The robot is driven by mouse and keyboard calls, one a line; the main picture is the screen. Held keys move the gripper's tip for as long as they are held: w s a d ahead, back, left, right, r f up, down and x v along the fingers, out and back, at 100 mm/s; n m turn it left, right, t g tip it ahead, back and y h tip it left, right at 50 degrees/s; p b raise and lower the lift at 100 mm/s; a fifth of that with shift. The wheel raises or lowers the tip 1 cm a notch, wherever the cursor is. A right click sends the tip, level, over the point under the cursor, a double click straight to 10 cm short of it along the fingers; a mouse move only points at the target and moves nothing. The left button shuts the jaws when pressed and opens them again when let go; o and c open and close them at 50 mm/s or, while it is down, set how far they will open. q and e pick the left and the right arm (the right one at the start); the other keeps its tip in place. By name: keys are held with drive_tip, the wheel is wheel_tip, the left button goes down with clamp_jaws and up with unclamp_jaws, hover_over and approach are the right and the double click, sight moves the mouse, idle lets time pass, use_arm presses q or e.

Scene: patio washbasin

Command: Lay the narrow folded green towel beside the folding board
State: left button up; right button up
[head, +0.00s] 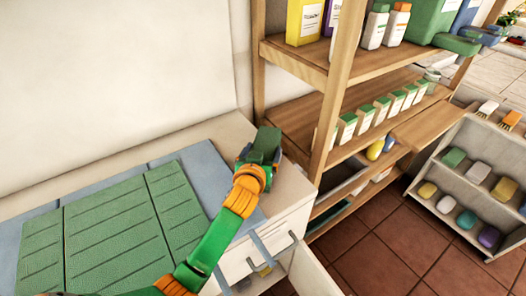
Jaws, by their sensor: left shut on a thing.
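A large flat green textured piece (110,226), marked into three sections, lies over a blue-grey sheet (203,168) on the countertop. These look like the folding board and its underlay, though I cannot tell which is the board. My left gripper (260,158) is beyond the sheet's right edge, over the counter's right end. It is shut on a small dark green thing (265,142), which appears to be the narrow folded green towel. The fingers and wrist hide much of it. My left arm crosses the front of the green piece. My right gripper is out of view.
Pale countertop (292,190) shows in a narrow strip right of the gripper. A wooden shelf unit (335,100) with bottles and small boxes stands close on the right. Below the counter is a drawer front (270,240). A low grey rack (470,185) stands farther right.

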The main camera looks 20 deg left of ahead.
use_arm(q)
drive_tip(key=o, duration=1.3)
drive_tip(key=shift+f, duration=0.1)
drive_tip(key=shift+v, duration=6)
